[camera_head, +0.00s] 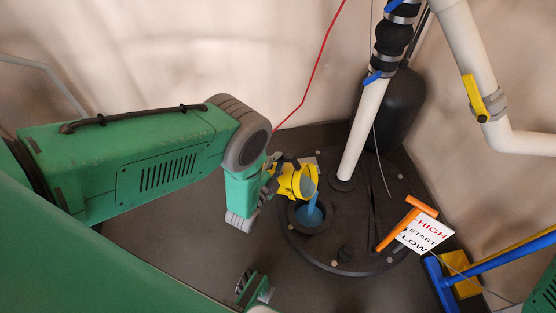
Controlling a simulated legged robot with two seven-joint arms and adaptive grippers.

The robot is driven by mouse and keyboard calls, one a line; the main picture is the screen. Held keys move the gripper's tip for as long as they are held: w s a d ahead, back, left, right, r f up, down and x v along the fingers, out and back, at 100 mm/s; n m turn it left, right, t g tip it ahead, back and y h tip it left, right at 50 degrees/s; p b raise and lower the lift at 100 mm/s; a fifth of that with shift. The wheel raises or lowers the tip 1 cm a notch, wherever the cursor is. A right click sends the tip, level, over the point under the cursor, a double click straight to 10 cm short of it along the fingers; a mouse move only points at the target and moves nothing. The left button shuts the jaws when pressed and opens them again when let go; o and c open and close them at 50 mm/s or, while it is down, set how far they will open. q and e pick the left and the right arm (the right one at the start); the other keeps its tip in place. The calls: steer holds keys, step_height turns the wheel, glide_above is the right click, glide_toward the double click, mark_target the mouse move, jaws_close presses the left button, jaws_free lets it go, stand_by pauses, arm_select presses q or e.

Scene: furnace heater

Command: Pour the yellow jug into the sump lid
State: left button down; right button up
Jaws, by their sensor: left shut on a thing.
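A yellow jug (290,181) is tilted, with its mouth toward the round opening in the dark sump lid (347,257). Blue liquid (313,210) shows below the jug's mouth, at the opening. My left gripper (273,180) is shut on the jug; its fingers are partly hidden behind the wrist and the jug. A green and grey part at the bottom centre appears to be my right gripper (254,290), empty-looking; its jaws do not show clearly.
A white pipe (363,130) rises from the lid, with a black tank (397,110) behind it. An orange T-handle (400,222), a HIGH/START/LOW sign (424,233) and a blue-handled tool (490,263) are at the right. Floor left of the lid is clear.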

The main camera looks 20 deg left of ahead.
mark_target(294, 166)
arm_select(q)
steer(key=shift+d, duration=0.1)
steer(key=shift+d+f+m+b, duration=0.25)
steer(key=shift+d+m+b, duration=0.3)
steer(key=shift+d+m, duration=0.15)
steer(key=shift+d+f+m+b, duration=0.35)
steer(key=shift+d+m+b, duration=0.25)
steer(key=shift+d, duration=0.2)
steer(key=shift+s+d+r+m, duration=0.1)
steer(key=shift+d+r+m, duration=0.25)
steer(key=shift+d, duration=0.15)
steer(key=shift+d+r+m, duration=0.2)
steer(key=shift+d+m, duration=0.15)
steer(key=shift+d, duration=0.1)
